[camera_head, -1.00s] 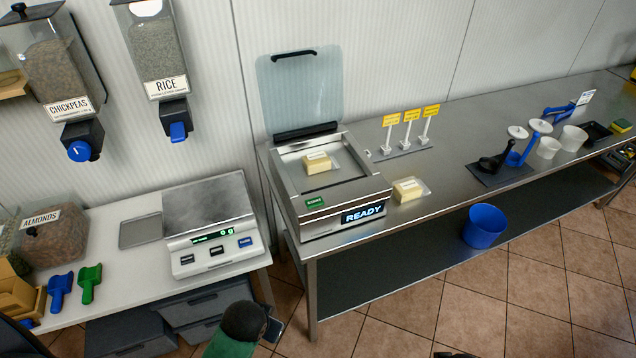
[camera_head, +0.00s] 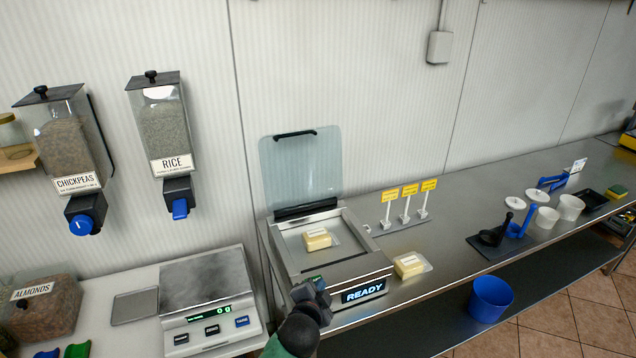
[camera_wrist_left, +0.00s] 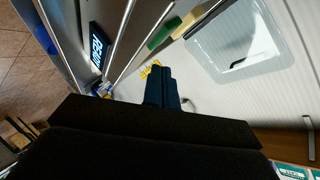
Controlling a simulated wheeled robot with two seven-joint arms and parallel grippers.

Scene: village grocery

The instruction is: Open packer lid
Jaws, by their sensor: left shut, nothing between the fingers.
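The packer (camera_head: 340,268) is a steel machine with a lit READY display at its front. Its clear lid (camera_head: 302,170) stands raised and upright at the back, with a dark handle along its top edge. A yellow block in a clear pack (camera_head: 317,239) lies inside the packer's chamber. My left gripper (camera_head: 311,290) is at the packer's front left, by the green START button, and covers part of it. The left wrist view shows its shut, empty fingers (camera_wrist_left: 162,85) pointing at the packer, with the lid (camera_wrist_left: 236,45) beyond. My right gripper is not in view.
A second yellow pack (camera_head: 411,265) sits on the counter right of the packer. Yellow signs on a stand (camera_head: 408,200) are behind it. A scale (camera_head: 210,295) is to the left. Cups, tools and a blue bucket (camera_head: 490,298) are further right.

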